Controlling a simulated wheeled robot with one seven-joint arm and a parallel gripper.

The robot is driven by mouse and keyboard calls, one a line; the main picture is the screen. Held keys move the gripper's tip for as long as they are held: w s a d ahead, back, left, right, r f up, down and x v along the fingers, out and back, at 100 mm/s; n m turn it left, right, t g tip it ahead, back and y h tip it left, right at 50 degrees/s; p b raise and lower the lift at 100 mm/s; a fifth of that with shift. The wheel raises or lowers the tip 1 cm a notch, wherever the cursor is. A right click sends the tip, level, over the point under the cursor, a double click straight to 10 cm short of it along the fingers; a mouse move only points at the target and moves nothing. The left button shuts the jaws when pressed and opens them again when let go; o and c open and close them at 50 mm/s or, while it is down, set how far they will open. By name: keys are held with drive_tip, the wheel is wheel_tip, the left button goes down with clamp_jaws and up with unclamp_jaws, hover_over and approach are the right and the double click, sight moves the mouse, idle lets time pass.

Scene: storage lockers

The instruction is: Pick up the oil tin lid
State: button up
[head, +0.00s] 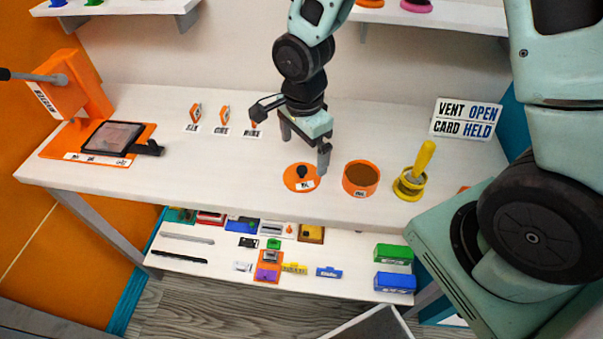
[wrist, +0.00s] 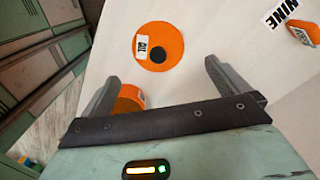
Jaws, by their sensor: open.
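The oil tin lid (head: 292,184) is a flat orange disc with a black knob and a white label, lying on the white table. In the wrist view the lid (wrist: 170,34) lies beyond the fingertips, near the top middle. My gripper (head: 305,152) is open and empty above the table, over and slightly behind the lid; its spread fingers also show in the wrist view (wrist: 163,80). The open orange tin (head: 360,193), with brown contents, stands just right of the lid. In the wrist view the tin (wrist: 130,97) is partly hidden by the left finger and palm.
A yellow-handled tool in a yellow holder (head: 411,185) stands right of the tin. A sign (head: 466,119) is at the back right. Small orange tags (head: 225,114) stand behind left. An orange press (head: 75,88) is far left. Bare table lies left of the lid.

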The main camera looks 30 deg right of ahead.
sight(302, 168)
drive_tip(key=shift+s+a+f+p, duration=0.1)
drive_tip(key=shift+f+p, duration=0.1)
drive_tip(key=shift+f, duration=1.45)
drive_tip(key=shift+s+a+f+p, duration=0.1)
drive_tip(key=shift+f+p, duration=0.1)
drive_tip(key=shift+f, duration=1.4)
drive_tip(key=c, duration=1)
